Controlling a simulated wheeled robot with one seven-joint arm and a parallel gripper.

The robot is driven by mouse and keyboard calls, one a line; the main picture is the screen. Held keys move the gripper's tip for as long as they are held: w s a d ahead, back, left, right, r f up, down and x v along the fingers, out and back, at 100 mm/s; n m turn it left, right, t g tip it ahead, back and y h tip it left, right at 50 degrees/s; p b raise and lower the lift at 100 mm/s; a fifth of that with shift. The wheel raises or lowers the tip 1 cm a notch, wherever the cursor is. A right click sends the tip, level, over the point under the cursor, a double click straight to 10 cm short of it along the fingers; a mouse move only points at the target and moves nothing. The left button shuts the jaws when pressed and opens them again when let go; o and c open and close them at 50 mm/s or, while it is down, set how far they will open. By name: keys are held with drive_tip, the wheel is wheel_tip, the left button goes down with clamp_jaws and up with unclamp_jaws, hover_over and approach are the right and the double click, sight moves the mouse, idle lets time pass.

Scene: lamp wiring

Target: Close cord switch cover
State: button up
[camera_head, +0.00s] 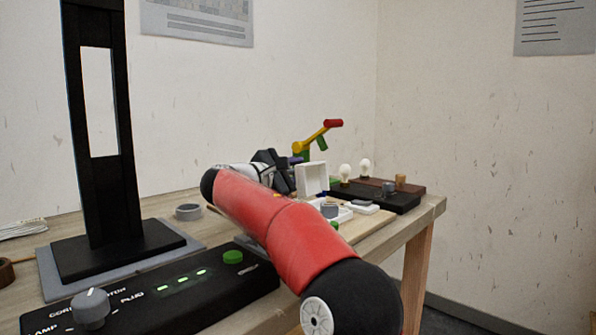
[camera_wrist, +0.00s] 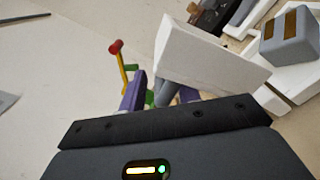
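A white, box-shaped cover (camera_head: 311,178) stands raised at the back of the white cord switch base (camera_head: 345,213) in the head view. In the wrist view the cover (camera_wrist: 208,55) is tilted in front of my gripper and hides part of it. A grey block with two brass-coloured strips (camera_wrist: 290,36) sits on the white base to the right. My gripper (camera_wrist: 160,94) is close behind the cover, with purple and grey finger parts showing. Whether the fingers touch the cover or are open is hidden.
A jointed red, yellow and green piece (camera_head: 321,137) rises behind my gripper. Two bulbs (camera_head: 365,166) and a black tray (camera_head: 385,198) stand to the right, near the table's edge. A black control panel (camera_head: 165,292) and a black stand (camera_head: 108,245) are at the left.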

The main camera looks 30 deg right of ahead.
clamp_jaws()
drive_tip(key=shift+r, duration=0.1)
